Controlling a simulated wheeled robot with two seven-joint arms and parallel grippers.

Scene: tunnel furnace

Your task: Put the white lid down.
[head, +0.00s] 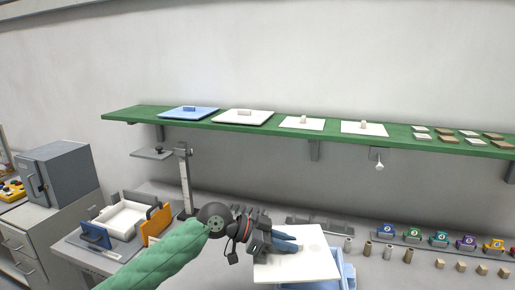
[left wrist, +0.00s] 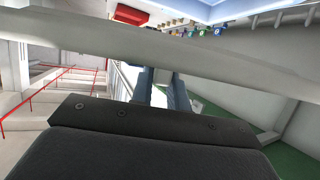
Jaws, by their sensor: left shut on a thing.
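The white lid (head: 308,268) is a flat pale plate at the lower middle of the head view. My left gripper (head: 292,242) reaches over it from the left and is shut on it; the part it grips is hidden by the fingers. The lid is over a blue box (head: 348,272), whose side shows at the lid's right edge; I cannot tell whether they touch. In the left wrist view the gripper's fingers (left wrist: 165,92) run up to a broad pale band (left wrist: 200,52), probably the lid's edge. My right gripper is not in view.
A green shelf (head: 420,140) above carries a blue lid (head: 188,112), another white lid (head: 243,118) and two small white plates with knobs. A white tray (head: 122,218) stands left, near an orange panel (head: 157,224). Small cylinders and numbered coloured blocks (head: 440,239) line the right.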

